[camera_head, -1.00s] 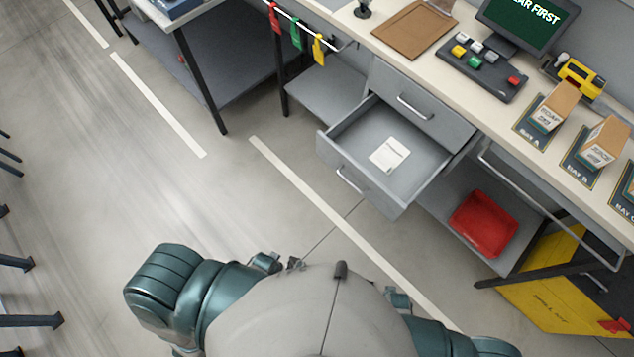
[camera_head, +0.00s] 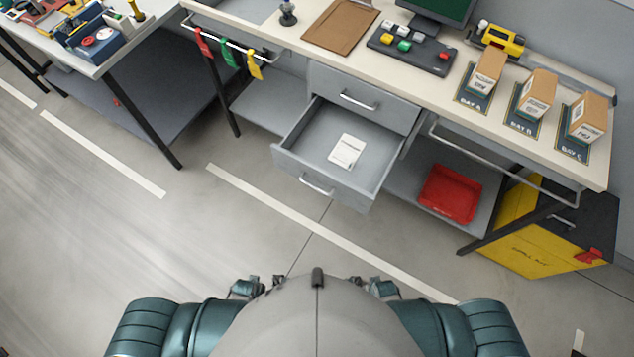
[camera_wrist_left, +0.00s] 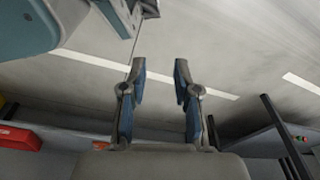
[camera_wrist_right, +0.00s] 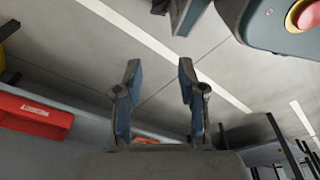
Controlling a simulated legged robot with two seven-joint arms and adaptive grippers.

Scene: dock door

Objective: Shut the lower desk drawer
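The lower desk drawer (camera_head: 300,168) is pulled out from the grey drawer unit under the bench in the head view. Its bar handle (camera_head: 316,185) is on the front face, and a white card (camera_head: 347,151) lies inside. The upper drawer (camera_head: 365,95) above it is shut. My left gripper (camera_wrist_left: 158,82) is open and empty in the left wrist view, over bare floor. My right gripper (camera_wrist_right: 160,80) is open and empty in the right wrist view.
A red tray (camera_head: 449,194) sits on the low shelf right of the drawer. A yellow spill kit cabinet (camera_head: 530,245) stands further right. A rail (camera_head: 500,165) runs along the bench front. The floor (camera_head: 240,235) between me and the drawer is clear.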

